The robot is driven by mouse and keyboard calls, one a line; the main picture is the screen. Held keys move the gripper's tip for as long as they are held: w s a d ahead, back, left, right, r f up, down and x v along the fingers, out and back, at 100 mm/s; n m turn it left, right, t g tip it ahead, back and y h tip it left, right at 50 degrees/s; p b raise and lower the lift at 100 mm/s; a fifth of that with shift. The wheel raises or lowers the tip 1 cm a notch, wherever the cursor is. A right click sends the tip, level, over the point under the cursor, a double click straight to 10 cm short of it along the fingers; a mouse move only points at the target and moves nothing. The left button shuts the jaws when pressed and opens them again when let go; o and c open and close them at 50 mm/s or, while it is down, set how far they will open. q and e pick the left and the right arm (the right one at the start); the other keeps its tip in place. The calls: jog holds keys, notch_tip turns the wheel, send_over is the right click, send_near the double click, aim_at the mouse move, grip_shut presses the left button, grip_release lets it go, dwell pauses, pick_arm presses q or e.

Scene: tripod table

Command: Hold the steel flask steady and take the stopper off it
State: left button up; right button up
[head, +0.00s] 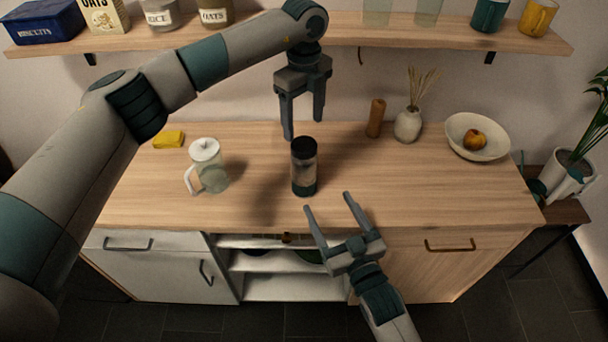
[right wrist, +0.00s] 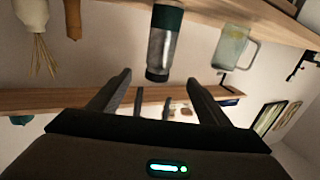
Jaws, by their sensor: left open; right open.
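The steel flask (head: 305,171) stands upright on the wooden counter, with a grey body and a dark teal base. Its black stopper (head: 304,147) sits on top. In the right wrist view the flask (right wrist: 160,45) hangs upside down in the picture, with the stopper (right wrist: 157,74) at its lower end. My left gripper (head: 303,128) is open and empty, pointing down above and behind the stopper, apart from it. My right gripper (head: 327,201) is open and empty in front of the flask, its fingers pointing toward it without touching.
A glass pitcher (head: 213,173) with a white lid stands left of the flask, near a yellow cloth (head: 168,140). A wooden mill (head: 376,118), a vase (head: 408,125) and a bowl (head: 462,143) stand at the back right. A shelf (head: 350,36) runs above. The front right counter is clear.

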aim_at(308, 167)
jog(key=shift+w, duration=0.1)
jog(key=x, duration=1.7)
jog(key=shift+a, duration=0.15)
grip_shut()
pick_arm(q)
jog(key=shift+m, duration=0.3)
